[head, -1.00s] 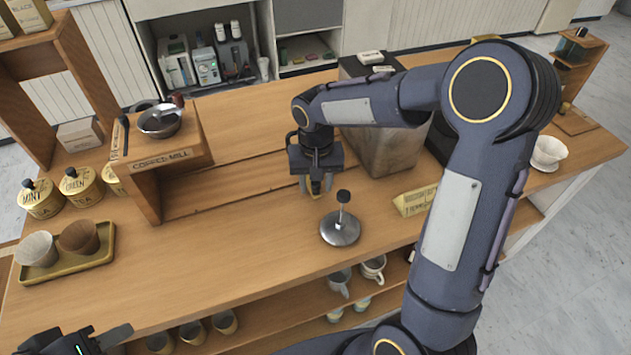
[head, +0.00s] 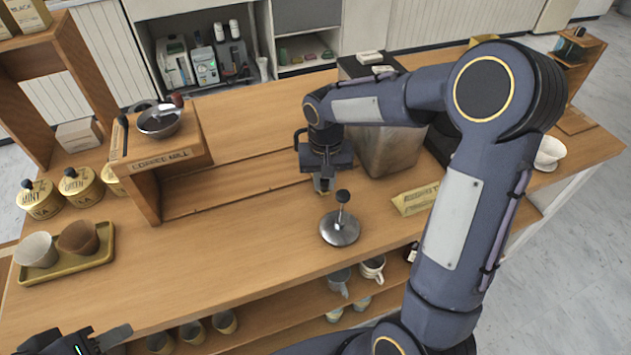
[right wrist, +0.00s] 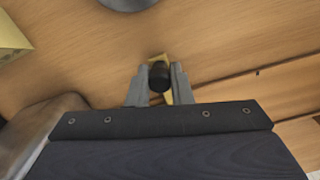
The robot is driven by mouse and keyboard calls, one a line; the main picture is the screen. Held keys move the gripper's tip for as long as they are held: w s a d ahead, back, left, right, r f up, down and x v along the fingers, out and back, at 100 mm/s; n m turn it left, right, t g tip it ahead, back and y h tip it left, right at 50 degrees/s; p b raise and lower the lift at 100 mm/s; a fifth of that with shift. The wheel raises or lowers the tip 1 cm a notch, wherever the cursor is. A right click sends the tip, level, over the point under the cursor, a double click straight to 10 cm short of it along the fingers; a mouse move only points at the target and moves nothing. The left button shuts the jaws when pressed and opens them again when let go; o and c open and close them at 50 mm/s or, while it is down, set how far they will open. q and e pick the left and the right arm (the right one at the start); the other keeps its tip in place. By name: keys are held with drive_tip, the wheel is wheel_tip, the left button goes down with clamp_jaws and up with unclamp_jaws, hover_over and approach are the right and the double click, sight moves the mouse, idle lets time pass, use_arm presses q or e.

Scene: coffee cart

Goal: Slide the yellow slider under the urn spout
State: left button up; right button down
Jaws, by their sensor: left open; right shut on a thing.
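The yellow slider (right wrist: 157,60) shows in the right wrist view as a small yellow piece with a round black knob between my right fingers. My right gripper (right wrist: 155,84) is shut on that knob. In the head view, my right gripper (head: 323,186) points down at the counter, just left of the steel urn (head: 388,150), and hides most of the slider. The urn's spout is hidden behind my arm and gripper. My left gripper (head: 108,341) is open and empty at the lower left, partly out of frame.
A metal disc with a black-knobbed post (head: 340,229) stands on the counter just in front of my right gripper. A yellow sign (head: 414,200) lies to its right. A coffee mill stand (head: 160,165) is on the left. A groove runs along the counter behind the gripper.

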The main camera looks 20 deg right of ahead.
drive_tip(key=shift+d, duration=1.1)
drive_tip(key=c, duration=1.3)
unclamp_jaws()
drive_tip(key=shift+d, duration=0.15)
drive_tip(key=shift+r, duration=0.15)
wheel_tip(320, 180, up, 8)
drive_tip(key=shift+f, duration=0.2)
drive_tip(key=shift+s, duration=0.1)
